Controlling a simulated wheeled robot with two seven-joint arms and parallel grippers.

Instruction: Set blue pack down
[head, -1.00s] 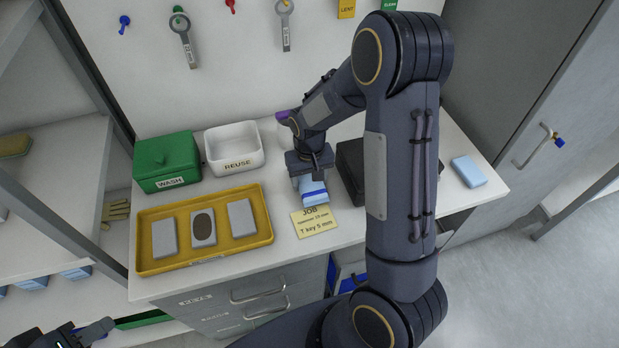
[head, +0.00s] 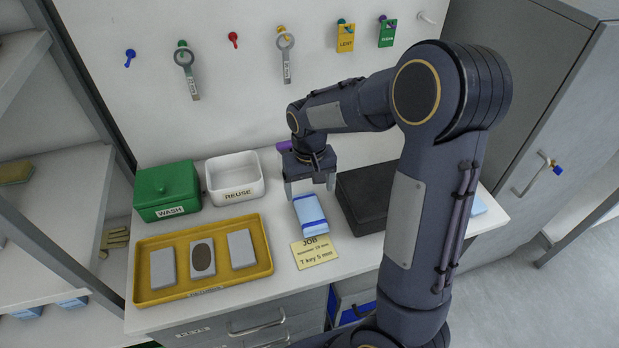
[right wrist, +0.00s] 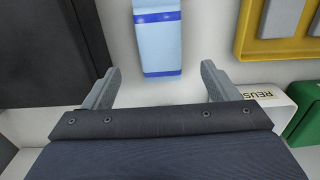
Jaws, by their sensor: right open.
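The blue pack (head: 311,214), light blue with darker blue bands, lies on the white worktop between the yellow tray and a dark case. It also shows in the right wrist view (right wrist: 158,38), beyond the fingertips. My right gripper (head: 310,190) is open above the far end of the pack. My left gripper is not in view.
A yellow tray (head: 147,293) with three grey blocks, a green WASH box (head: 166,190) and a white REUSE bin (head: 236,191) stand left. A dark case (head: 366,200) is close right of the pack. A yellow JOB card (head: 314,252) lies at its near end.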

